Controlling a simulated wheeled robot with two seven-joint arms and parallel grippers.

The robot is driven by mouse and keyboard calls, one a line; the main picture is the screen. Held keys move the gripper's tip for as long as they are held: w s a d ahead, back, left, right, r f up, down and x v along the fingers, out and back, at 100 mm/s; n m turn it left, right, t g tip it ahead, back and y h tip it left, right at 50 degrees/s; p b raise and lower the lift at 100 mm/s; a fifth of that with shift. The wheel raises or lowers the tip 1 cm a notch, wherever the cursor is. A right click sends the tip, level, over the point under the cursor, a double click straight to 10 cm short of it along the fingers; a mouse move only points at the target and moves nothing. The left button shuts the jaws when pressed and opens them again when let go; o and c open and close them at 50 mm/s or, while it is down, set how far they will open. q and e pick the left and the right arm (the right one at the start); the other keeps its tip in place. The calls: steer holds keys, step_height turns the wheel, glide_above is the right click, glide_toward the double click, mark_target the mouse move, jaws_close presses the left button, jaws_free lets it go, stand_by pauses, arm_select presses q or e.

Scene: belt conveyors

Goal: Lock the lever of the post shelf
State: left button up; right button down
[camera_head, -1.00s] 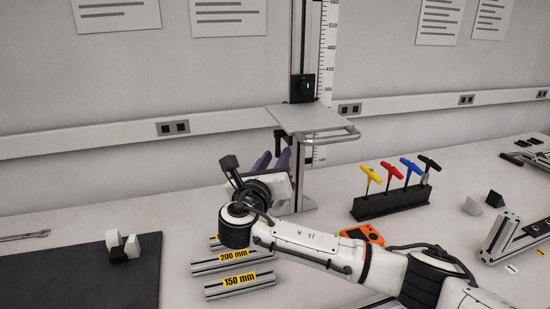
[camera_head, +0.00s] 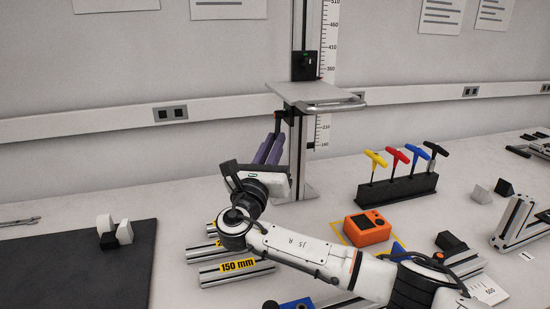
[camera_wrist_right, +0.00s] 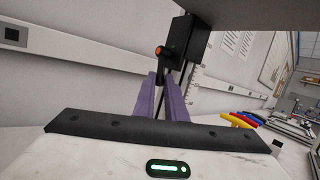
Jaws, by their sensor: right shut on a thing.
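The post shelf (camera_head: 315,92) is a grey plate with a tube handle at its right, carried on an upright metal post beside a scale. Its dark lever (camera_head: 281,121) sits under the plate, left of the post. In the right wrist view the lever (camera_wrist_right: 161,72) shows as a black handle with an orange end beside a black block. My right gripper (camera_head: 269,143) comes up from below. Its purple fingers (camera_wrist_right: 162,82) stand on either side of the handle and are shut on it. The exact contact is partly hidden. My left gripper is not in view.
Bars with yellow labels (camera_head: 237,267) lie below my right wrist. An orange device (camera_head: 367,228) and a black rack of coloured T-handles (camera_head: 398,188) stand to the right. A dark mat (camera_head: 80,270) lies at left. The table between mat and post is mostly clear.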

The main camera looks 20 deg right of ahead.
steer(key=shift+w+t, duration=0.15)
steer(key=shift+t, duration=0.15)
steer(key=c, duration=1.8)
jaws_free()
steer(key=shift+f, duration=0.1)
step_height(320, 180, up, 10)
steer(key=shift+c, duration=0.5)
